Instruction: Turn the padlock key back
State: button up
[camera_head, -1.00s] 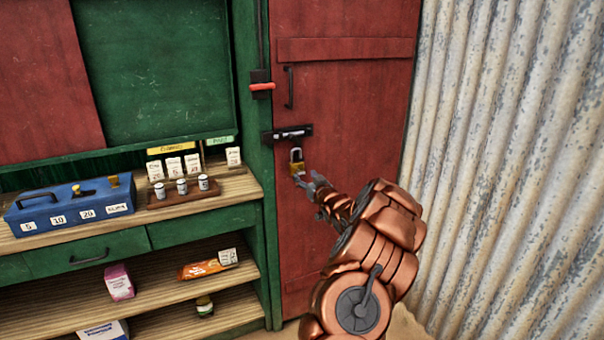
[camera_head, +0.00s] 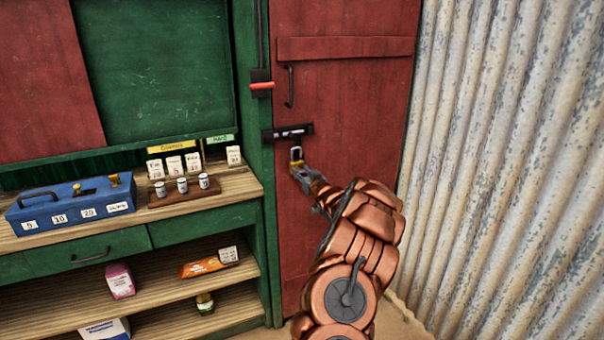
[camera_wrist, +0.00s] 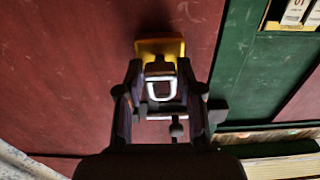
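A brass-yellow padlock (camera_head: 295,164) with a pale shackle hangs below the black bolt (camera_head: 288,132) on the red door. My gripper (camera_head: 301,175) is right at the padlock, reaching in from the lower right. In the wrist view the yellow padlock body (camera_wrist: 160,46) lies ahead of my gripper (camera_wrist: 160,68), with the pale shackle (camera_wrist: 161,89) showing between the two fingers. The fingers are spread with a gap between them; I cannot tell whether they touch the lock. The key cannot be made out clearly.
A red-handled lever (camera_head: 262,86) is on the green post, and a dark door handle (camera_head: 290,87) is above the bolt. A counter at left holds a blue cash box (camera_head: 70,202) and a wooden tray of small tins (camera_head: 184,194). Corrugated metal (camera_head: 500,170) stands at right.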

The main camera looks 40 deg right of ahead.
grip_shut()
jog(key=shift+f+n+b, duration=0.15)
jog(key=shift+n+b, duration=0.15)
jog(key=shift+b, duration=0.25)
jog(key=shift+a+f+n+b, duration=0.1)
jog(key=shift+n+b, duration=4.2)
jog(key=shift+b, duration=0.85)
jog(key=shift+a+f+n+b, duration=0.1)
jog(key=shift+n+b, duration=4.2)
jog(key=shift+b, duration=0.8)
jog(key=shift+r, duration=0.1)
jog(key=o, duration=0.5)
grip_release()
